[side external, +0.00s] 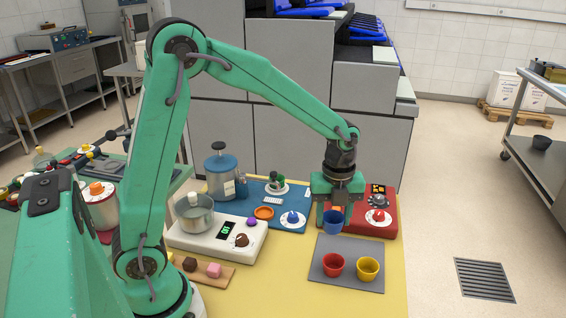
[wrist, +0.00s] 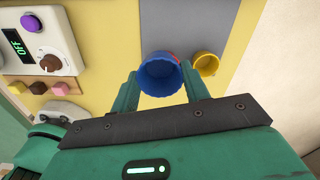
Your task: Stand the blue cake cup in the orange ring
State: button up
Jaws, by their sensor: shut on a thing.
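The blue cake cup (side external: 333,223) is held between the fingers of my gripper (side external: 335,208). In the wrist view the blue cup (wrist: 160,78) shows its open mouth between the two fingers of my gripper (wrist: 162,90). It looks roughly upright and above the far edge of the grey mat. The wrist view does not show the orange ring.
A red cup (side external: 333,265) and a yellow cup (side external: 368,268) stand on the grey mat (side external: 345,286). A white scale (side external: 190,240) with a pot (side external: 194,218) is left. A blue-lidded canister (side external: 220,178) stands behind. A red unit (side external: 384,226) is right of my gripper.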

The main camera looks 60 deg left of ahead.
jog(key=s+a+f+n, duration=0.1)
jog(key=s+a+n, duration=0.2)
jog(key=a, duration=0.8)
jog(key=s+a+f+n, duration=0.1)
jog(key=s+a+n, duration=0.2)
jog(key=a, duration=0.9)
jog(key=shift+s+f+n, duration=0.15)
jog(key=shift+n, duration=0.35)
jog(key=shift+d+f, duration=0.1)
jog(key=shift+f, duration=0.1)
jog(key=shift+f, duration=2.7)
jog(key=shift+f, duration=0.55)
jog(key=o, duration=0.7)
jog(key=shift+r, duration=5.5)
